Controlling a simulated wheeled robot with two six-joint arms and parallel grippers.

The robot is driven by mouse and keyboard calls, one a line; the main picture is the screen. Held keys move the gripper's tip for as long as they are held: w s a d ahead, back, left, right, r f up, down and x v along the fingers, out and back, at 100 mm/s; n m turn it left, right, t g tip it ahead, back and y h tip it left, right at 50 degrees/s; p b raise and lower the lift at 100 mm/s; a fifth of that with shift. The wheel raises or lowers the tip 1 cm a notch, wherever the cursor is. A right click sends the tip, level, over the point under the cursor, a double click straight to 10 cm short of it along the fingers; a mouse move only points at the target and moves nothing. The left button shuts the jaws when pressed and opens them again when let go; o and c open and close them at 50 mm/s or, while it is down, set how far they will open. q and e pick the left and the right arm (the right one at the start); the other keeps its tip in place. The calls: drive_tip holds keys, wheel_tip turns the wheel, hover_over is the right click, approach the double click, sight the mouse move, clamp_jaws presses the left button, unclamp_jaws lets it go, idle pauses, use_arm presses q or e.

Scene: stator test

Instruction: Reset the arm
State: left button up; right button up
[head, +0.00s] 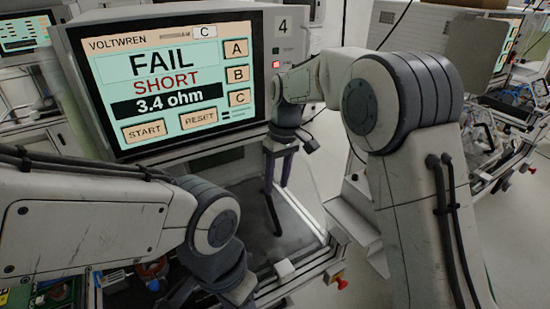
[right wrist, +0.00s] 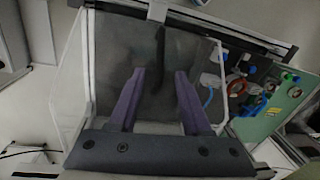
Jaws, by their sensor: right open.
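My right arm reaches from the right in the head view, and its gripper (head: 278,168) points down in front of the tester, below the screen's right corner. In the right wrist view its two purple fingers (right wrist: 160,74) are wide apart with nothing between them, above a grey work surface (right wrist: 112,55). My left arm crosses the lower left of the head view. Its wrist bends down towards the bottom edge, and its fingers do not show. The tester screen (head: 170,78) reads FAIL, SHORT, 3.4 ohm, with START and RESET buttons and A, B, C keys.
A dark strip (head: 272,214) stands below the right gripper. A small white block (head: 285,268) sits at the bench's front edge. Coloured parts and cables lie on a green board (right wrist: 268,112) at the right wrist view's right. Other benches stand behind. The grey surface is mostly clear.

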drive_tip(key=s+a+b, duration=0.2)
drive_tip(key=s, duration=1.2)
drive_tip(key=s+d+f+b, duration=0.1)
drive_tip(key=s+d+f, duration=0.1)
drive_tip(key=s, duration=0.6)
drive_tip(key=s+d+f+b, duration=0.1)
drive_tip(key=s+d+f, duration=0.1)
drive_tip(key=s, duration=0.6)
drive_tip(key=shift+d+f+t, duration=0.25)
drive_tip(key=shift+f+t, duration=0.15)
drive_tip(key=shift+f, duration=0.05)
idle(0.8)
